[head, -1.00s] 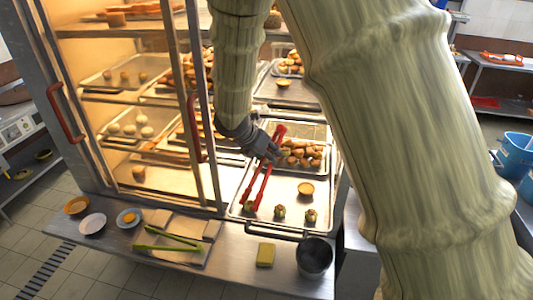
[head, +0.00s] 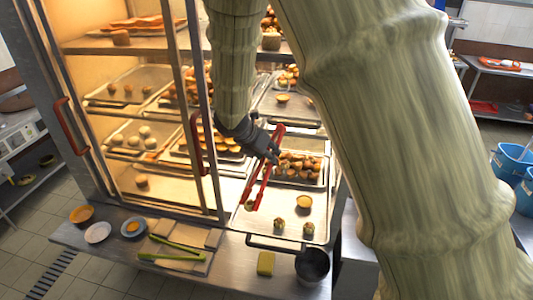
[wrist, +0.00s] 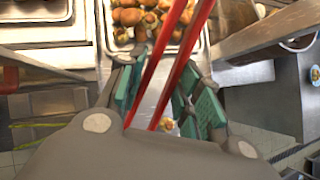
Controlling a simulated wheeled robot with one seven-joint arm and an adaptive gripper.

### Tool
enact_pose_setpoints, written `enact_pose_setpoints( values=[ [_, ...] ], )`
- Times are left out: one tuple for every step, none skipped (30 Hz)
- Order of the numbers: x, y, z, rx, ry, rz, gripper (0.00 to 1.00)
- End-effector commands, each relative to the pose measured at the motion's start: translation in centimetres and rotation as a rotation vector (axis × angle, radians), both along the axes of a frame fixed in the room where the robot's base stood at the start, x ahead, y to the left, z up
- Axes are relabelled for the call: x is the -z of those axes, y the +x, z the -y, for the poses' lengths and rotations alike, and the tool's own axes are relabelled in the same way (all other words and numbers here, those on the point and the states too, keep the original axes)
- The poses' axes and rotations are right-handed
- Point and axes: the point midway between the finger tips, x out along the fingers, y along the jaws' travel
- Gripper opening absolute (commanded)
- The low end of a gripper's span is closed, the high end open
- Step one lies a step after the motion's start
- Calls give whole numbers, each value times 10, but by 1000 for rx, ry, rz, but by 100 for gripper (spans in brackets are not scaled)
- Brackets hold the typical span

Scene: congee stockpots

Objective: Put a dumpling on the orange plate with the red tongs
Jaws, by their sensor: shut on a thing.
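My gripper (head: 268,153) is shut on the red tongs (head: 264,180), over the front metal tray (head: 320,185). The tongs slant down to the left, and their arms cross the middle of the wrist view (wrist: 160,75). A small green-topped dumpling (head: 249,205) shows between the tongs' tips, apparently gripped; its height above the tray is hard to tell. Two similar dumplings (head: 278,225) (head: 308,228) stand at the tray's front. The orange plate (head: 82,214) lies on the counter at far left and looks empty.
A white plate (head: 98,233) and a blue plate (head: 132,227) with a yellow item lie beside the orange plate. Green tongs (head: 170,255), a yellow sponge (head: 266,263) and a dark pot (head: 312,264) are along the counter. The glass cabinet's red handle (head: 196,140) is left of my gripper.

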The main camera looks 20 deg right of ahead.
Motion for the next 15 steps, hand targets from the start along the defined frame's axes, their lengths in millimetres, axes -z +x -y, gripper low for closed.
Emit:
enact_pose_setpoints(
  values=[
    [-10,0,0,0,-1,1,0],
    [-13,0,0,0,-1,1,0],
    [-16,0,0,1,0,1,0],
    [-19,0,0,1,0,1,0],
    [-22,0,0,1,0,1,0],
    [-25,0,0,1,0,1,0],
    [-28,0,0,1,0,1,0],
    [-31,0,0,1,0,1,0],
    [-34,0,0,1,0,1,0],
    [-37,0,0,2,1,1,0],
    [-39,0,0,2,1,1,0],
    [-43,0,0,2,1,1,0],
    [-46,0,0,2,1,1,0],
    [-48,0,0,1,0,1,0],
    [-52,0,0,1,0,1,0]
  ],
)
